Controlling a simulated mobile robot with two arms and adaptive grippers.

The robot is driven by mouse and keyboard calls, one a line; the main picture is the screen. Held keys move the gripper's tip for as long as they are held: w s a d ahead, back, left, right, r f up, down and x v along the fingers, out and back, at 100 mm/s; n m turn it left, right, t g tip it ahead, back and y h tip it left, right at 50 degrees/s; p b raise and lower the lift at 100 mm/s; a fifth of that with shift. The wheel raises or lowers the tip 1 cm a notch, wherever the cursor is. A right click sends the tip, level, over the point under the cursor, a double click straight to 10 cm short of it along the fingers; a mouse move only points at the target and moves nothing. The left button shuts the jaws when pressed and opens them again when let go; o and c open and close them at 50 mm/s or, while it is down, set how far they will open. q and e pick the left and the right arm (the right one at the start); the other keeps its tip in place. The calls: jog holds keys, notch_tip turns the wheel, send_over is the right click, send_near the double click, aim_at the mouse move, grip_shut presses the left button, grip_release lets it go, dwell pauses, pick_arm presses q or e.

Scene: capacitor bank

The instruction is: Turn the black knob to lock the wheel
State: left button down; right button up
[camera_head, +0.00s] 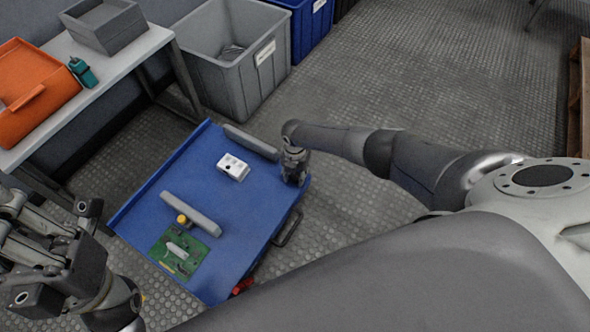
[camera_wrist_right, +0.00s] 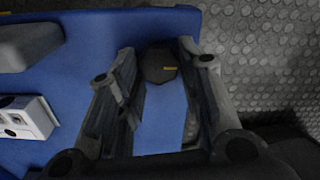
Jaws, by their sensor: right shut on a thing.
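The black knob (camera_wrist_right: 158,66) has a small yellow mark and sits at the edge of a blue cart top (camera_head: 150,205). My right gripper (camera_head: 295,178) reaches down to the cart's right corner and is shut on the knob. In the right wrist view its fingers (camera_wrist_right: 158,72) stand on either side of the knob. In the head view the gripper hides the knob. No wheel can be made out; the cart top covers what is below. My left gripper (camera_head: 20,235) is at the lower left, away from the knob. Its fingers look spread and empty.
On the cart are a white box (camera_head: 233,167), grey bars (camera_head: 191,214) and a green circuit board (camera_head: 178,252). A dark handle (camera_head: 288,228) sticks out at its right side. A table (camera_head: 130,58) and a grey bin (camera_head: 220,75) stand behind.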

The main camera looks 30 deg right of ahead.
aim_at(295, 176)
jog(key=o, duration=1)
notch_tip(295, 176, up, 12)
jog(key=shift+r, duration=0.1)
dwell(0.4)
dwell(0.3)
